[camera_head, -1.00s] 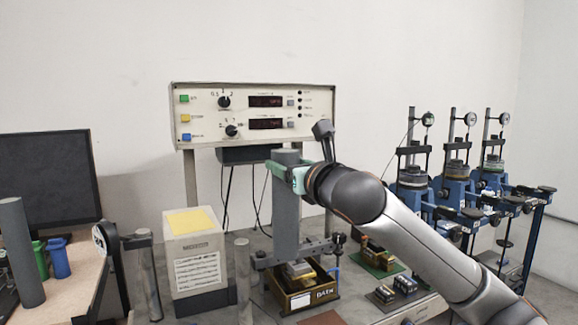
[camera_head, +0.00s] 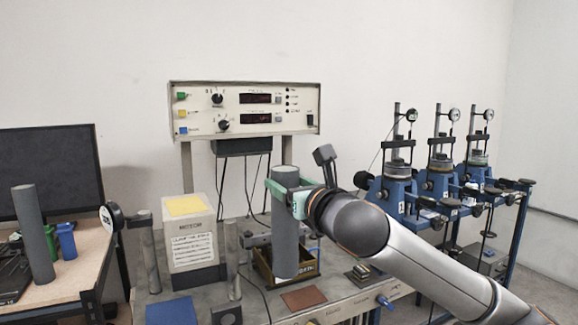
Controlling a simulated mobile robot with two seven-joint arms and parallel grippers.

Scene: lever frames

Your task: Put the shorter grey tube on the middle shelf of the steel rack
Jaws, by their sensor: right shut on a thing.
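My right gripper (camera_head: 283,190), with green fingers, is shut around a grey tube (camera_head: 285,236) near its top. The tube is upright, in front of a black-and-gold box (camera_head: 262,266) on the bench. I cannot tell whether its lower end is clear of what is below. A second grey tube (camera_head: 32,235) stands upright on the wooden desk at the left. Their different distances keep me from judging which is shorter. I cannot make out a steel rack with shelves in this view. My left gripper is out of view.
The grey bench (camera_head: 345,299) carries a white box with a yellow top (camera_head: 190,240) and metal posts (camera_head: 147,255). A control panel (camera_head: 245,108) stands behind. Blue lever frames (camera_head: 398,195) stand at the right. Green and blue containers (camera_head: 66,241) and a monitor (camera_head: 50,170) are at the left.

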